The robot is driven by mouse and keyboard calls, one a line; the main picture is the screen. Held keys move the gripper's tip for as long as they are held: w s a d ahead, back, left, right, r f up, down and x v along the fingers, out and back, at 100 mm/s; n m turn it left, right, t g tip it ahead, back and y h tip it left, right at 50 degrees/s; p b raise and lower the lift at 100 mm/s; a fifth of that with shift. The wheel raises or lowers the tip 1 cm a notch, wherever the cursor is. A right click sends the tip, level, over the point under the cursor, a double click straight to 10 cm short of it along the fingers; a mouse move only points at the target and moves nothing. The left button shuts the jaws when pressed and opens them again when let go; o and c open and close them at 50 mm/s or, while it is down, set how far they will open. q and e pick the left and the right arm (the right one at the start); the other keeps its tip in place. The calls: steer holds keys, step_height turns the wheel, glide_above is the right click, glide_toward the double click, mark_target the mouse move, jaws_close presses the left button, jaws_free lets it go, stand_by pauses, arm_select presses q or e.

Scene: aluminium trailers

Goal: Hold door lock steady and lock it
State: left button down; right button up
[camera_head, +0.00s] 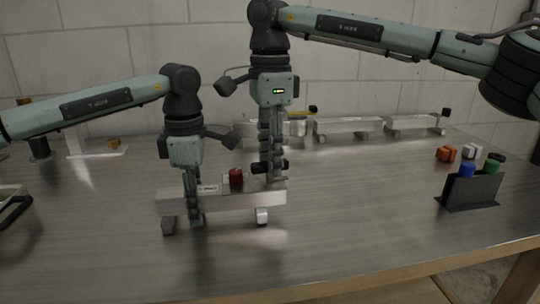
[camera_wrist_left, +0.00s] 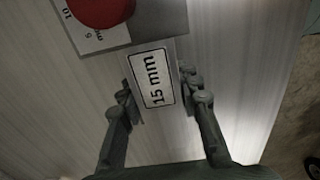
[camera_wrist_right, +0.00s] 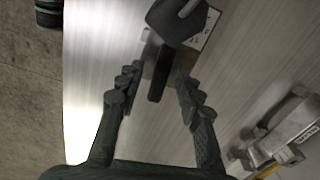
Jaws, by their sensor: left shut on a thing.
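An aluminium trailer (camera_head: 230,203) stands on the table, with a red knob (camera_head: 236,177) and a white label on top. My left gripper (camera_head: 194,212) is shut on its left part; in the left wrist view the fingers flank the block marked "15 mm" (camera_wrist_left: 153,78), beside the red knob (camera_wrist_left: 101,8). My right gripper (camera_head: 271,172) points down over the trailer's right end. In the right wrist view its fingers (camera_wrist_right: 156,88) are open on both sides of a dark lever (camera_wrist_right: 157,82), with gaps, below a dark round knob (camera_wrist_right: 177,22). The lower fingertips are partly hidden in the head view.
More aluminium trailers (camera_head: 348,127) stand in a row at the back. A dark holder (camera_head: 470,192) with blue and green pieces stands at the right, near orange and white blocks (camera_head: 447,154). A black handle (camera_head: 15,211) lies at the left edge. The table's front middle is clear.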

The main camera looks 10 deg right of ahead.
arm_select(q)
steer(key=shift+r, duration=0.1)
arm_select(e)
steer(key=shift+c, duration=0.3)
jaws_close()
steer(key=shift+m, duration=1)
steer(key=shift+o, duration=0.3)
jaws_free()
step_height(320, 180, up, 12)
